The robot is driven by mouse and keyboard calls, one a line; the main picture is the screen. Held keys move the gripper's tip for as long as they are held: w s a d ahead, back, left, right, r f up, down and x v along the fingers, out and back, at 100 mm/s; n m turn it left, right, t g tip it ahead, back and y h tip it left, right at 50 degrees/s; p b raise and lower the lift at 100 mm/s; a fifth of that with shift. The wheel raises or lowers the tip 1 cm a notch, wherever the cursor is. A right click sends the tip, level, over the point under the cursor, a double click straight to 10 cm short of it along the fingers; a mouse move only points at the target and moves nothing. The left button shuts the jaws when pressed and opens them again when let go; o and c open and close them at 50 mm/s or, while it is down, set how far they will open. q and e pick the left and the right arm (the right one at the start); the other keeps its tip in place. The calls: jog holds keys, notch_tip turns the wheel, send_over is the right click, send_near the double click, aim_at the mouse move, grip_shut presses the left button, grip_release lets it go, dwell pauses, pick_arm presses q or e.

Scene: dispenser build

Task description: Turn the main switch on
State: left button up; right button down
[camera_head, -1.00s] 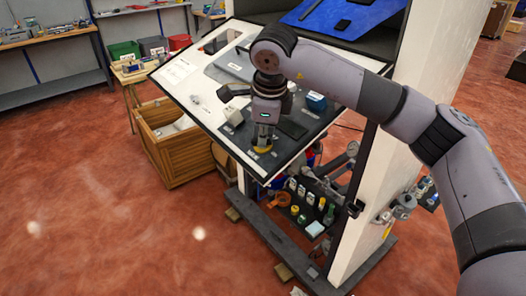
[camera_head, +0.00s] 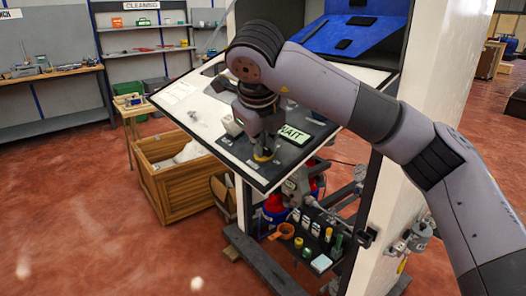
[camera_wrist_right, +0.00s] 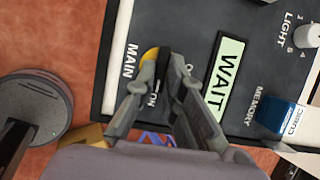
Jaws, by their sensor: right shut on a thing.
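The main switch has a yellow round base (camera_head: 263,157) and a black handle (camera_wrist_right: 162,66). It sits on the dark part of the sloped panel (camera_head: 283,172), near its front edge, by the labels MAIN and ON. My right gripper (camera_head: 262,146) is shut on the switch; in the wrist view its fingers (camera_wrist_right: 162,78) close on the black handle and cover part of it and of the labels. A display (camera_head: 294,134) beside the switch is lit pale green and reads WAIT, also in the wrist view (camera_wrist_right: 225,78). My left gripper is in neither view.
A blue block (camera_wrist_right: 281,117) stands on the panel by the MEMORY label, with a LIGHT dial (camera_wrist_right: 306,36) farther off. Below the panel is a shelf with small bottles (camera_head: 314,228). A wooden crate (camera_head: 185,178) stands on the floor to the left.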

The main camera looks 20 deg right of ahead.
dwell(0.3)
jog(key=c, duration=1.7)
grip_release()
jog(key=v, duration=1.2)
jog(key=shift+w+a, duration=0.1)
